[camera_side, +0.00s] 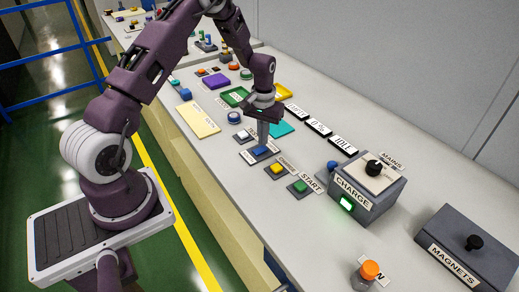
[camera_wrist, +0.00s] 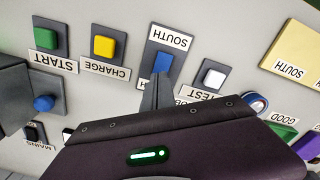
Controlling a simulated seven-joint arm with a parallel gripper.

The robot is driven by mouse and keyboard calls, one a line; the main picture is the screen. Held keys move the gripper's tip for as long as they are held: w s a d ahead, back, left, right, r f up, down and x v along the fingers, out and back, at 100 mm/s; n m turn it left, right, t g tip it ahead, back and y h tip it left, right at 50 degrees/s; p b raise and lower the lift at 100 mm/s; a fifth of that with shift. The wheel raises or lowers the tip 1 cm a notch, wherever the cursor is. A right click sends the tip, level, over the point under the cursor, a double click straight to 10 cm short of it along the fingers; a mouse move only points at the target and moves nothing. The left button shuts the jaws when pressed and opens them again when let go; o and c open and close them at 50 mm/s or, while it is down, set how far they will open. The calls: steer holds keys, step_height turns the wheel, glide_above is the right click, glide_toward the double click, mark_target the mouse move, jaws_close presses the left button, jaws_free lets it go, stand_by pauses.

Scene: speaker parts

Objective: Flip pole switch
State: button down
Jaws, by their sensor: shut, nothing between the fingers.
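The pole switch (camera_side: 259,153) is a dark grey plate with a blue rocker on the bench. In the wrist view the blue rocker (camera_wrist: 163,62) sits beside a label reading SOUTH (camera_wrist: 171,37). A second label at its other end is mostly hidden by my fingers, with only an H showing. My gripper (camera_side: 263,144) is shut and empty, pointing down at the switch. In the wrist view my gripper (camera_wrist: 161,78) has its fingertips at the rocker's end away from the SOUTH label. I cannot tell whether they touch it.
Close by are a yellow CHARGE button (camera_side: 277,169), a green START button (camera_side: 299,186) and a white TEST button (camera_wrist: 213,76). A grey CHARGE box (camera_side: 372,203) with a lit green lamp and a MAGNETS box (camera_side: 480,245) stand right. An orange-capped bottle (camera_side: 369,272) stands at the front.

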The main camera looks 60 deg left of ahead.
steer(key=shift+f, duration=0.9)
stand_by(0.4)
steer(key=shift+r, duration=3.5)
steer(key=s+d+r+m+t, duration=0.1)
steer(key=s+d+r, duration=0.3)
steer(key=r, duration=0.5)
steer(key=s+d+r+m+t, duration=0.1)
steer(key=s+d+r, duration=0.3)
steer(key=r, duration=0.5)
steer(key=s+d+r+m+t, duration=0.1)
steer(key=s+d+r+m, duration=0.1)
steer(key=s+d, duration=0.3)
steer(key=s+d+r+m+t, duration=0.2)
steer(key=s+d+r, duration=0.2)
steer(key=s, duration=1)
steer(key=shift+d+r+t, duration=0.15)
steer(key=shift+d+t, duration=0.15)
steer(key=shift+d, duration=0.05)
